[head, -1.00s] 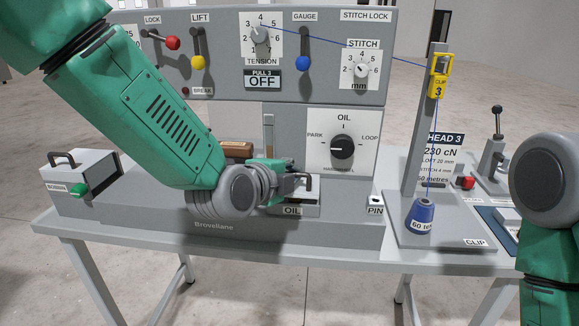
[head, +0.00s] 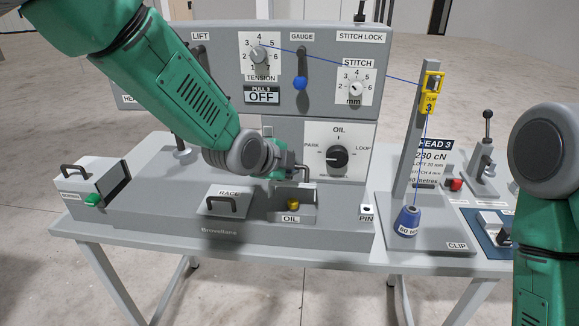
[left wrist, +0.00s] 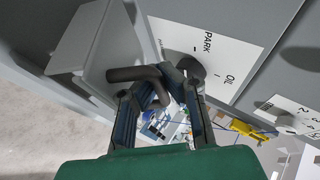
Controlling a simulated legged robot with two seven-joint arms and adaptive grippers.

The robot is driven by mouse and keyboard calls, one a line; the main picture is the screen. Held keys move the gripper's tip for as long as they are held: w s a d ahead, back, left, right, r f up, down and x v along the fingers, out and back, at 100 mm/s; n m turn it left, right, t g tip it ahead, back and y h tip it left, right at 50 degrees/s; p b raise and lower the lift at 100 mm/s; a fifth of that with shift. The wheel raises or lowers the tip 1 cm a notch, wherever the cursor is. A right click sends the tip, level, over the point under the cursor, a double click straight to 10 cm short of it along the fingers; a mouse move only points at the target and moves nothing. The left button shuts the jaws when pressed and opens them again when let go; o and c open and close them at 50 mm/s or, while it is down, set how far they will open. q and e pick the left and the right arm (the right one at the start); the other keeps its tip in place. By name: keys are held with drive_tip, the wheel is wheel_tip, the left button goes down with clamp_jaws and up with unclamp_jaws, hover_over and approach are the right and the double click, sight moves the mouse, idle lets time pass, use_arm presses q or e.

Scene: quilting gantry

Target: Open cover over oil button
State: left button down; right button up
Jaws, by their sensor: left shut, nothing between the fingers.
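The yellow oil button (head: 292,205) shows uncovered in its grey housing, above the OIL label (head: 291,218). Its cover stands raised behind the button, mostly hidden by my arm in the head view. In the left wrist view the cover is a grey plate (left wrist: 90,45) with a dark bar handle (left wrist: 130,73). My left gripper (head: 298,173) is at the raised cover, above and behind the button. In the left wrist view its fingers (left wrist: 168,78) are shut and empty, close beside the handle; contact is unclear. My right gripper is out of view.
The OIL dial (head: 337,156) is on the panel just behind the gripper. The RACK cover (head: 223,203) lies closed left of the button. The PIN block (head: 367,211) and the clip post (head: 408,145) stand to the right. Bench space in front is narrow.

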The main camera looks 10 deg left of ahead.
use_arm(q)
drive_tip(key=shift+d+r, duration=0.3)
drive_tip(key=c, duration=1.9)
unclamp_jaws()
drive_tip(key=shift+s+d, duration=0.15)
drive_tip(key=shift+d, duration=0.1)
drive_tip(key=v, duration=1.1)
drive_tip(key=shift+s+r, duration=0.3)
